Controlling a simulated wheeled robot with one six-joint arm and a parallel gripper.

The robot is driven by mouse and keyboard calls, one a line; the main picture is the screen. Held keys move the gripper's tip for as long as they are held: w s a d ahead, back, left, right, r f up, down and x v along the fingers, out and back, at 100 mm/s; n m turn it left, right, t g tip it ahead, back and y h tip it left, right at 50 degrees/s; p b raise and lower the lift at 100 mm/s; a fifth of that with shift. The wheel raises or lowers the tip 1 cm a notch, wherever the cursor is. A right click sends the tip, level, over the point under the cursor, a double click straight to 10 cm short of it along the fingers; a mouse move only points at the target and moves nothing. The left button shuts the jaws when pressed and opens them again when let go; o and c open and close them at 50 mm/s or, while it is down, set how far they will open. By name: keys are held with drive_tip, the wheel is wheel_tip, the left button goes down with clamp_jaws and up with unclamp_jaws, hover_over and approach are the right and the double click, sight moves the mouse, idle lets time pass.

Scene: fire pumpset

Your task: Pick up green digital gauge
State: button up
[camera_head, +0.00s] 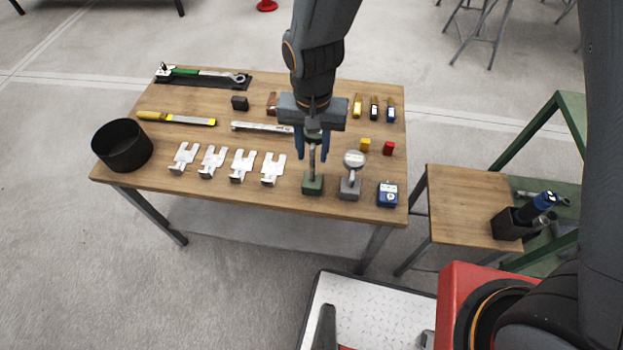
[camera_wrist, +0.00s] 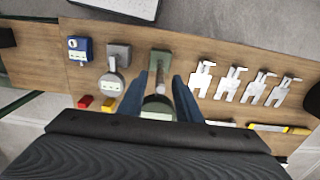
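The fingers (camera_wrist: 166,82) are apart, with a visible gap beside the stem in the wrist view.
Several white metal brackets (camera_head: 271,169) lie to the left. Yellow (camera_head: 364,145) and red (camera_head: 388,148) blocks sit behind. A black bowl (camera_head: 122,146) is far left.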

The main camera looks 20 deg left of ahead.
sight(314, 161)
drive_tip(key=shift+f, duration=1.35)
clamp_jaws()
idle(0.4)
